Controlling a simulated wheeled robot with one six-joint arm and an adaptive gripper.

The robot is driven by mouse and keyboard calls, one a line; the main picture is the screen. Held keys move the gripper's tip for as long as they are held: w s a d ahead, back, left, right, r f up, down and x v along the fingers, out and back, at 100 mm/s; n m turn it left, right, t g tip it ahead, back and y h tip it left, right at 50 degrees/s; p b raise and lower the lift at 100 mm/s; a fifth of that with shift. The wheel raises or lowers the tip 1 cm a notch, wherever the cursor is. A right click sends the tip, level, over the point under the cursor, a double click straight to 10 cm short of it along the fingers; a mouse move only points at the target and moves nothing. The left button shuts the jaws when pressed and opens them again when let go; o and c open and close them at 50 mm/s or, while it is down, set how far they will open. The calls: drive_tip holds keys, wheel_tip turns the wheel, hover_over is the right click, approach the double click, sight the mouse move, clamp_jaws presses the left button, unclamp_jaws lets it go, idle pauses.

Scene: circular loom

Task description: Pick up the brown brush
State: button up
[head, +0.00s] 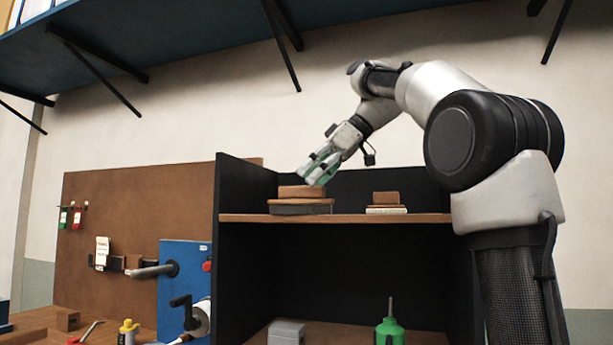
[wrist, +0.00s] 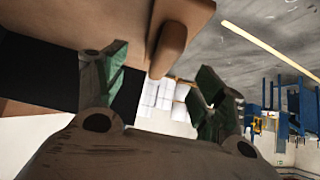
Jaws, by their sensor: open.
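In the head view a brown block-like piece (head: 302,192), which may be the brown brush, lies on a dark grey base on the upper shelf. A similar brown piece (head: 386,198) lies further right on a pale stack. I cannot tell from shape which is the brush. My gripper (head: 314,172) reaches down from the upper right, just above the left piece. In the wrist view its green-padded fingers (wrist: 160,78) are apart. A brown rounded piece (wrist: 170,48) shows near the gap, close to the fingers. Contact cannot be told.
The black cabinet's side wall (head: 247,190) stands left of the shelf board (head: 350,218). A blue overhead shelf (head: 190,30) with black brackets hangs above. A green bottle (head: 389,331) and a grey box (head: 287,332) stand below. The shelf between the two brown pieces is clear.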

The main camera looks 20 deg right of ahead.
sight(291, 198)
drive_tip(key=shift+x, duration=3.9)
drive_tip(key=c, duration=1.2)
drive_tip(key=o, duration=1.2)
drive_tip(key=v, duration=1.2)
